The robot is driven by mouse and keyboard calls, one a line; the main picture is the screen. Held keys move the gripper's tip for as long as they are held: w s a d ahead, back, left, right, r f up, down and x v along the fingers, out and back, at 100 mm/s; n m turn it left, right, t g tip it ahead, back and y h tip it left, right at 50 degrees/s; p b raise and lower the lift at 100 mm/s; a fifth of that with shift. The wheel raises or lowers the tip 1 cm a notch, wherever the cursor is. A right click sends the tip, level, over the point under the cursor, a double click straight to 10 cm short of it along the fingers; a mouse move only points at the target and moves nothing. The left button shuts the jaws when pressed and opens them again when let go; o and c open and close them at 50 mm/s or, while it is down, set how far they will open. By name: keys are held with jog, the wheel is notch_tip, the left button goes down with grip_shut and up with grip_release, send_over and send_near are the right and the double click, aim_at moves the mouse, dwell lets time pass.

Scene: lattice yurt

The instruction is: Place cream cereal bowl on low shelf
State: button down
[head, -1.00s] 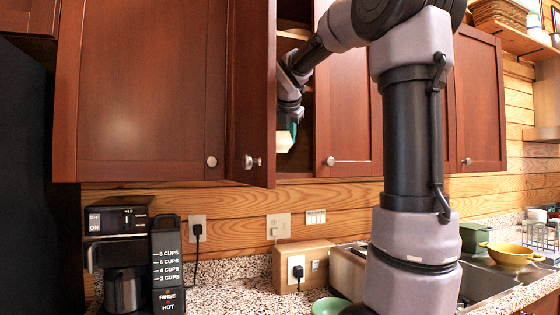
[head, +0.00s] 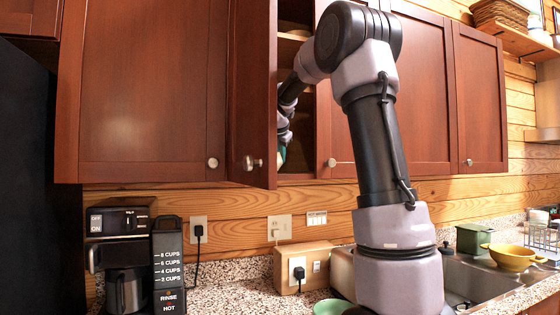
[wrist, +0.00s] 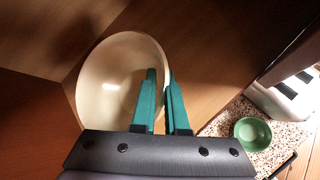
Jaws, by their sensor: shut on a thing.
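The cream cereal bowl (wrist: 112,80) shows in the wrist view, tilted, with its hollow side towards the camera. My gripper (wrist: 162,90) is shut on the bowl's right rim, with one teal finger inside the bowl and one outside. In the head view my gripper (head: 282,152) is inside the open wall cabinet, mostly hidden behind the open door, and the bowl cannot be made out there. The cabinet's low shelf is largely hidden by the door and my arm; a higher shelf (head: 291,36) shows above. In the wrist view the bowl is close to wooden cabinet panels.
The open cabinet door (head: 252,95) stands out left of my arm. A closed door (head: 343,120) is on the right. Below, a coffee maker (head: 122,250), a green bowl (head: 331,306) and a yellow pot (head: 512,257) stand around the counter and sink.

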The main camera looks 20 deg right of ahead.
jog(key=shift+w+f, duration=0.2)
jog(key=shift+f, duration=0.4)
jog(key=c, duration=0.9)
grip_release()
jog(key=v, duration=1.1)
jog(key=s+a+f+m+y, duration=0.2)
jog(key=s+f+m, duration=0.4)
jog(key=s+m, duration=0.3)
jog(key=s+a+f+m+g+y, duration=0.1)
jog(key=s+a+f+m+y, duration=0.1)
jog(key=s+f+m, duration=0.4)
jog(key=s+a+f+m+y, duration=0.2)
jog(key=s+f+m, duration=0.4)
jog(key=s+m, duration=0.8)
jog(key=shift+s+a+f+g, duration=0.15)
jog(key=shift+s+a+g, duration=0.05)
jog(key=shift+s+a, duration=0.25)
jog(key=shift+s+a+f+g, duration=0.2)
jog(key=shift+s+a, duration=0.2)
jog(key=shift+s, duration=0.1)
